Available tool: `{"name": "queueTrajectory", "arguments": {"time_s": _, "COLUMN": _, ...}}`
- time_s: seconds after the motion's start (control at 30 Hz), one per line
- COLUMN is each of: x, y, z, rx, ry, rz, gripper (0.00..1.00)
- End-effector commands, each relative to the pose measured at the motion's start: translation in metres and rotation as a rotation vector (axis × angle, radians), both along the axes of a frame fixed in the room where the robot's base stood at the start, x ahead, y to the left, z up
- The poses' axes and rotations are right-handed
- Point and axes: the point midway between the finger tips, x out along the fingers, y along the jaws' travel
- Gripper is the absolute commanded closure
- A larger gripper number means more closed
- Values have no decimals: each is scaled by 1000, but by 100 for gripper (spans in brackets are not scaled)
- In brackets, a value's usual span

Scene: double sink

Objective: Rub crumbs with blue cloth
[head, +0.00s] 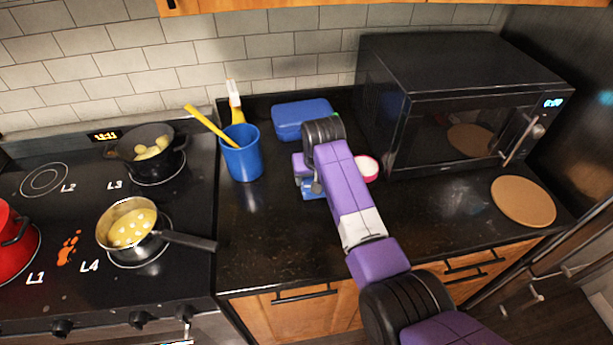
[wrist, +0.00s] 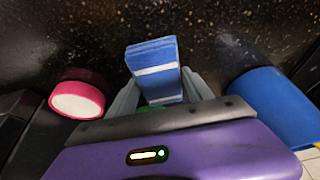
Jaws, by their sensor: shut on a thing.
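The blue cloth (wrist: 155,73) is a folded blue piece with white stripes, between the two grey fingers of my gripper (wrist: 160,96) in the wrist view. My gripper is shut on it, and its free end points away over the dark counter. In the head view the cloth (head: 314,193) shows partly below my purple gripper (head: 308,184), above or on the counter; I cannot tell whether it touches. My arm hides part of it. I cannot tell crumbs apart from the counter's pale speckles. An orange spill (head: 68,247) lies on the stove.
A blue cup (head: 242,153) with yellow-handled utensils stands left of my gripper. A pink and white round thing (head: 367,168) sits close on its right. A blue box (head: 302,119) is behind. The microwave (head: 455,100) and a round board (head: 523,201) are at right. The front counter (head: 265,240) is clear.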

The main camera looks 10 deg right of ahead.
Motion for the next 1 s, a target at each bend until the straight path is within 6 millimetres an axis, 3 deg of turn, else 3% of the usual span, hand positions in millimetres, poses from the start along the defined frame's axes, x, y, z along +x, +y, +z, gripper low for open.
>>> {"name": "queueTrajectory", "arguments": {"time_s": 1.0, "x": 0, "y": -60, "z": -4, "rx": 1, "ry": 1, "rz": -2, "gripper": 73}}
